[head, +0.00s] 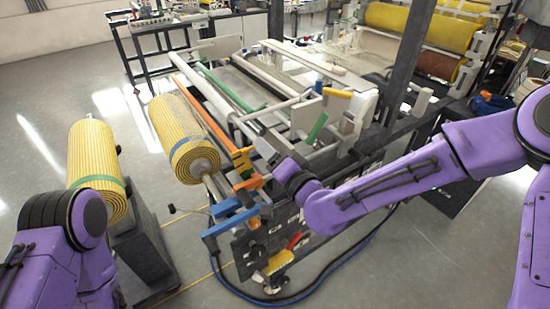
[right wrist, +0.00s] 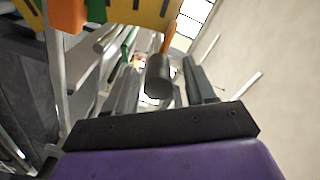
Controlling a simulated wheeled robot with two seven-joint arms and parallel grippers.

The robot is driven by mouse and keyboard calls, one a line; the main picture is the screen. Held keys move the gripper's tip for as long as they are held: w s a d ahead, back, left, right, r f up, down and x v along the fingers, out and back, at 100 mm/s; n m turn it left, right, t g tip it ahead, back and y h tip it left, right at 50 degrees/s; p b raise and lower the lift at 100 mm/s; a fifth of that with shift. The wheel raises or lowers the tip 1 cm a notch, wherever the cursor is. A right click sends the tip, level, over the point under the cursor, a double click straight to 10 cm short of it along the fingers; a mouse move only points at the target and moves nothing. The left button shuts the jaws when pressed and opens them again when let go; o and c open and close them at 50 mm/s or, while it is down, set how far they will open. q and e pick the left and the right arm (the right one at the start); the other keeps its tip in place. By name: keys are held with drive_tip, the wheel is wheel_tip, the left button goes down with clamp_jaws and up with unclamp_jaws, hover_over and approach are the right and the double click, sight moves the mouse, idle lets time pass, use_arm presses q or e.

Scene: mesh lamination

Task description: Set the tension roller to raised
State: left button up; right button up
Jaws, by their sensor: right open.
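The laminating machine holds several long bars and rollers, among them an orange bar (head: 203,88), a green bar (head: 230,86) and a pale roller (head: 262,78). I cannot tell for sure which is the tension roller. My right gripper (head: 262,138) is at the near end of these bars, partly hidden by my wrist. In the right wrist view its two fingers (right wrist: 162,88) are apart, with the end of a dark grey cylinder (right wrist: 158,76) showing between them. I see no contact on it. My left arm shows at lower left, but its gripper does not.
A yellow striped roll (head: 178,132) sits left of the bars; another yellow roll (head: 93,160) stands further left. Blue handles (head: 228,218), a green lever (head: 317,129) and a yellow lever (head: 337,92) stick out near my right arm. A blue hose (head: 340,268) lies on the floor.

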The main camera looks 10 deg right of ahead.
drive_tip(key=p+v, duration=0.8)
drive_tip(key=v, duration=0.2)
idle(0.3)
